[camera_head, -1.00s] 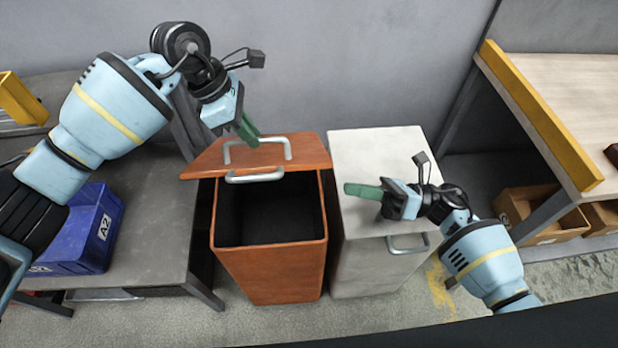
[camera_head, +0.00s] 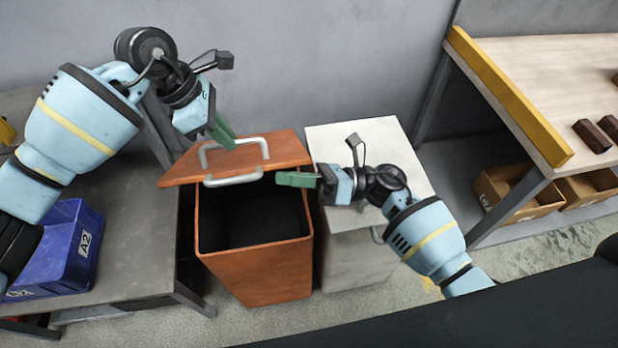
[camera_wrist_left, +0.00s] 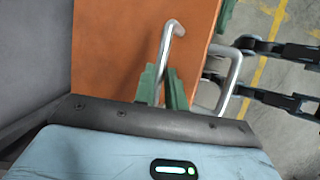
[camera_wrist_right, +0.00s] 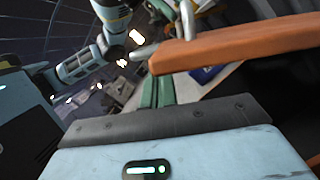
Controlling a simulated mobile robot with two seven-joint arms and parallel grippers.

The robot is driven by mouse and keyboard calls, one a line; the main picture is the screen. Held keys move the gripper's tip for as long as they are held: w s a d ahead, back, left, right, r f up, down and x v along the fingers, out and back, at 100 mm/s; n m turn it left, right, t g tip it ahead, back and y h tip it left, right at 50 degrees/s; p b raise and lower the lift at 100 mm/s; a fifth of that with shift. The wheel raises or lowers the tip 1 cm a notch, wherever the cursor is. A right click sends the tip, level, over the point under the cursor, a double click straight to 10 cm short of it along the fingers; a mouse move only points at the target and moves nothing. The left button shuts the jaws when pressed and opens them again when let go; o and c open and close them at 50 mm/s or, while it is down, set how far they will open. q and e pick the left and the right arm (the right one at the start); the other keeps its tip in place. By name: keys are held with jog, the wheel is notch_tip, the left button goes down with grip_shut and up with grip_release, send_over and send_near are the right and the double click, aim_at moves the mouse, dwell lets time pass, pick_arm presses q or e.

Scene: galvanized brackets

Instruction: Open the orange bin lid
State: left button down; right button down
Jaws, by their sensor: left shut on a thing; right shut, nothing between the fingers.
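The orange bin (camera_head: 265,272) stands with its dark inside showing. Its orange lid (camera_head: 287,149) is raised at the back of the opening and tilted. A metal handle (camera_head: 252,141) is on the lid's face and another (camera_head: 233,183) is at its front edge. My left gripper (camera_head: 222,133) is shut on the lid-face handle; the left wrist view shows the bar (camera_wrist_left: 163,62) between the green fingers. My right gripper (camera_head: 297,180) is shut and empty, by the lid's right front corner and over the bin's right rim. In the right wrist view the lid (camera_wrist_right: 240,45) is close beyond the fingers.
A pale bin (camera_head: 350,262) with a closed top stands right beside the orange one. A grey table with a blue A2 bin (camera_head: 62,250) is at left. A workbench (camera_head: 560,75) with cardboard boxes (camera_head: 515,190) below is at right. A wall is behind.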

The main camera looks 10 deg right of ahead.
pick_arm(q)
jog(key=shift+w+a+f, duration=0.15)
jog(key=shift+a+f, duration=0.05)
jog(key=shift+f, duration=0.2)
pick_arm(e)
jog(key=shift+a, duration=0.25)
jog(key=shift+w+r, duration=0.4)
jog(key=shift+r, duration=0.15)
pick_arm(q)
jog(key=shift+d+f, duration=0.1)
pick_arm(e)
jog(key=shift+w+d+r, duration=0.1)
jog(key=shift+w+r, duration=0.25)
jog(key=shift+w, duration=0.05)
pick_arm(q)
jog(key=c, duration=1.9)
grip_release()
jog(key=o, duration=0.4)
jog(key=shift+w, duration=0.25)
pick_arm(e)
jog(key=shift+w+f, duration=0.1)
jog(key=shift+w, duration=0.1)
pick_arm(q)
jog(key=shift+o, duration=0.2)
jog(key=shift+r, duration=0.3)
pick_arm(e)
jog(key=shift+s, duration=0.15)
pick_arm(q)
jog(key=v, duration=1.1)
jog(key=shift+r, duration=0.35)
